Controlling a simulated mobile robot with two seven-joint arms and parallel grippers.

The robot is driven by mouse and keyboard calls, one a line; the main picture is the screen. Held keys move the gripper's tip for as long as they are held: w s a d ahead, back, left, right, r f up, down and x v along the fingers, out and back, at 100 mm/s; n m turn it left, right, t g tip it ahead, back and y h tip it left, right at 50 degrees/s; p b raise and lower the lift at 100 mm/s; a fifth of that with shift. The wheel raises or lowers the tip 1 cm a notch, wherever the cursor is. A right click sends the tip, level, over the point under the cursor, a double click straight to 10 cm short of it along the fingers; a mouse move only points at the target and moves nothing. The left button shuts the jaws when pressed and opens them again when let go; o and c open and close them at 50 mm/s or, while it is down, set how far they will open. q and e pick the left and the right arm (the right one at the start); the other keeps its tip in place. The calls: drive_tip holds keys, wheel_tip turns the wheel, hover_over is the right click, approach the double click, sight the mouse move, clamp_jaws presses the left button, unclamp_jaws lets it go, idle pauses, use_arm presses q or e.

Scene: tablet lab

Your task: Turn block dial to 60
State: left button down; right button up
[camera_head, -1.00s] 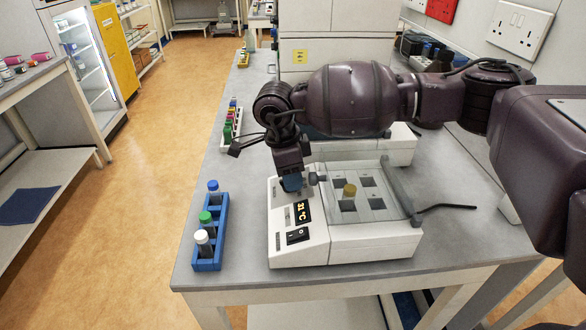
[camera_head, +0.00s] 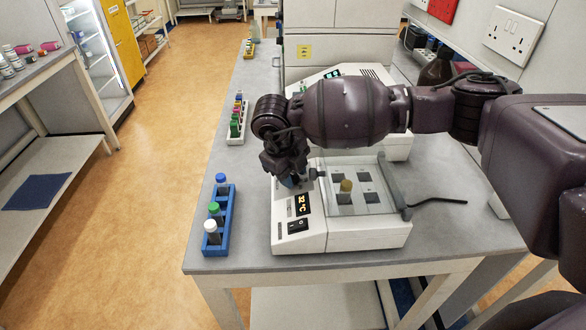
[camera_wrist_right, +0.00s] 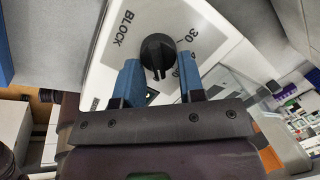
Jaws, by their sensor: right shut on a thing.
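The white block heater (camera_head: 372,233) stands on the grey bench, with a lit display (camera_head: 302,204) that appears to read 32 °C. The black block dial (camera_wrist_right: 158,52) shows in the right wrist view, on a grey plate marked BLOCK and 30; other marks are partly hidden. My right gripper (camera_head: 290,182) is at the heater's upper left panel. In the right wrist view its blue fingertips (camera_wrist_right: 157,80) are on either side of the dial, shut on it. In the head view the gripper hides the dial. My left gripper is not in view.
A blue rack (camera_head: 217,243) with capped tubes stands left of the heater. A second white device (camera_head: 397,148) is behind my right arm. A black rocker switch (camera_head: 298,225) is below the display.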

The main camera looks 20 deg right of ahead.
drive_tip(key=shift+a+r+m, duration=0.1)
drive_tip(key=shift+m, duration=1.1)
drive_tip(key=o, duration=0.9)
drive_tip(key=shift+a+r, duration=0.2)
drive_tip(key=shift+r, duration=0.25)
drive_tip(key=v, duration=0.9)
drive_tip(key=shift+s+a+r, duration=0.2)
drive_tip(key=shift+a+r, duration=0.1)
